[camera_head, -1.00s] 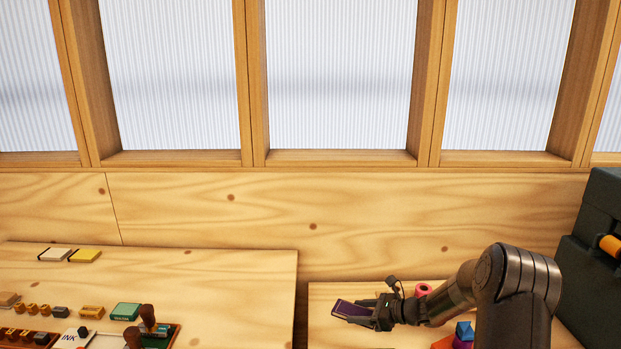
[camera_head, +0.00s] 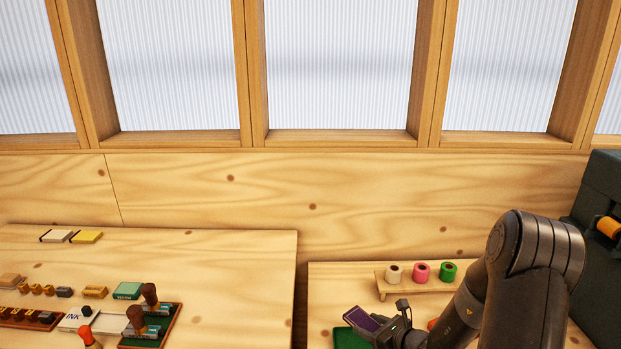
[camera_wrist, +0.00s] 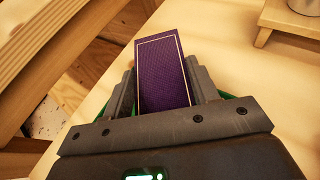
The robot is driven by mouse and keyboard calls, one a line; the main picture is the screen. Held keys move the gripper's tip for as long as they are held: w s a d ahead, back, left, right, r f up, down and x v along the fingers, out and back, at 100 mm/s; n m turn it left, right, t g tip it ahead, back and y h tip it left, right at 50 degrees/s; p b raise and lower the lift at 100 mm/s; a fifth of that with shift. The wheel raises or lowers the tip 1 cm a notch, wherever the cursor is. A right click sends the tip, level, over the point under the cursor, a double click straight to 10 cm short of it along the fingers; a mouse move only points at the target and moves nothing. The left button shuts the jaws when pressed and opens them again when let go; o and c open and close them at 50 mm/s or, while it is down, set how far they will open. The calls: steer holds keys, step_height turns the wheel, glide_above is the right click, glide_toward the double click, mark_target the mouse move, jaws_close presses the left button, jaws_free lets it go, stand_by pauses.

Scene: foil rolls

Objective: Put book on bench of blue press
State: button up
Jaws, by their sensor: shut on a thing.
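A small purple book (camera_head: 361,318) with a thin gold border is held in my gripper (camera_head: 380,328) above the right bench (camera_head: 322,277). In the wrist view the book (camera_wrist: 163,72) stands out between the two dark fingers of my gripper (camera_wrist: 163,95), which are shut on its sides. A green mat (camera_head: 346,338) lies on the bench below and is partly hidden by the gripper and book. A dark press-like machine (camera_head: 596,200) stands at the right edge. No blue press can be made out.
A small wooden stand (camera_head: 400,288) holds cream, pink and green foil rolls behind my gripper. The left bench (camera_head: 240,270) carries stamps, an ink pad and small boxes. A gap (camera_head: 300,300) separates the benches.

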steer(key=shift+s+a+f+m+t+h, duration=0.15)
steer(key=shift+s+a+m+t+h, duration=0.15)
steer(key=shift+a+m+h, duration=0.15)
steer(key=shift+s+a+f+m+t+h, duration=0.15)
steer(key=shift+a+m+t+h, duration=0.15)
steer(key=shift+m+h, duration=0.15)
step_height(320, 180, up, 12)
steer(key=w+r+m+t+h, duration=0.1)
steer(key=w+m+h, duration=0.1)
steer(key=w, duration=0.1)
steer(key=w+a+r+n+g+y, duration=0.3)
steer(key=w+a+n+g+y, duration=0.1)
steer(key=w+a, duration=0.6)
steer(key=w+a+r+n+g+y, duration=0.3)
steer(key=w+a+n+g+y, duration=0.2)
steer(key=w+a+n, duration=0.3)
steer(key=shift+w+a+g, duration=0.6)
steer(key=shift+w+a, duration=0.85)
steer(key=shift+a, duration=2.45)
glide_above(244, 255)
step_height(244, 255, down, 7)
steer(key=shift+a+f, duration=0.1)
step_height(244, 255, down, 2)
steer(key=shift+f, duration=0.65)
